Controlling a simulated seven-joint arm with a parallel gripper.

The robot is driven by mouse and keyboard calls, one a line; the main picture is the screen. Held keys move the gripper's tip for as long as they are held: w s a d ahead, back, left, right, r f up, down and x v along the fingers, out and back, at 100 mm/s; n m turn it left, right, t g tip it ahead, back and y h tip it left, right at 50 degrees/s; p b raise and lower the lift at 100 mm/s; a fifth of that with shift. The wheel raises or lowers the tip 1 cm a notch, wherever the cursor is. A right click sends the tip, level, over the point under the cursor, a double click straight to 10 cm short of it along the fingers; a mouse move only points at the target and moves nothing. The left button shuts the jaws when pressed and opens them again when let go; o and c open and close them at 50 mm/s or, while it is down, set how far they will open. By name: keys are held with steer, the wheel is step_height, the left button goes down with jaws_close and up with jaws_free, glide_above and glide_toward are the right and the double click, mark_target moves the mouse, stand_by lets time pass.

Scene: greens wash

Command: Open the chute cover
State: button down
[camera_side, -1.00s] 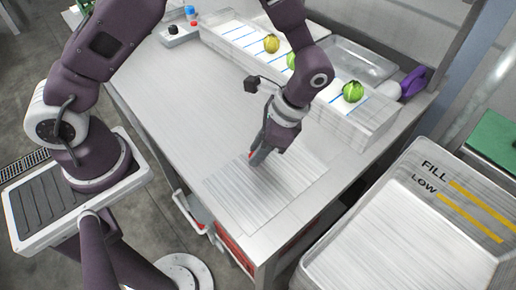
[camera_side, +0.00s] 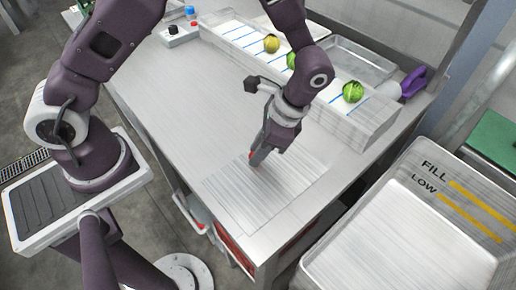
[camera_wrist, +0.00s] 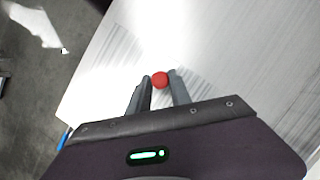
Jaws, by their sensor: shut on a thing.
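The chute cover (camera_side: 262,193) is a brushed metal panel set in the near right part of the steel table. It looks flat in its place in the side view. A red knob (camera_wrist: 160,80) shows between my fingertips in the wrist view. My gripper (camera_side: 256,158) reaches down over the cover's far left part and is shut on the knob. In the wrist view my gripper (camera_wrist: 160,79) has one finger on each side of the knob. The fingers hide most of the knob in the side view.
A white trough (camera_side: 378,135) with several round green and yellow vegetables runs along the table's back. A steel tray (camera_side: 345,62) and a purple item (camera_side: 413,82) lie behind it. A basin marked FILL and LOW (camera_side: 400,245) stands at the right. The table's left side is clear.

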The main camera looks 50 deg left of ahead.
steer(key=a, duration=1.5)
steer(key=shift+a, duration=0.25)
steer(key=c, duration=1.2)
jaws_free()
steer(key=s+d+r+n+t+h, duration=0.1)
steer(key=s+d+r+n+t, duration=0.1)
steer(key=r, duration=0.8)
steer(key=s+d+r+n+t+h, duration=0.1)
steer(key=s+d+r+n+t, duration=0.2)
steer(key=r, duration=0.8)
steer(key=s+r+n+t, duration=0.1)
steer(key=s, duration=0.2)
steer(key=s+d+r+n+t, duration=0.1)
steer(key=s, duration=0.2)
steer(key=s+d+r+n+t+h, duration=0.1)
steer(key=s+n, duration=0.1)
steer(key=s, duration=0.1)
steer(key=shift+d+r+t, duration=0.1)
steer(key=shift+r+t, duration=0.2)
steer(key=shift+t, duration=0.1)
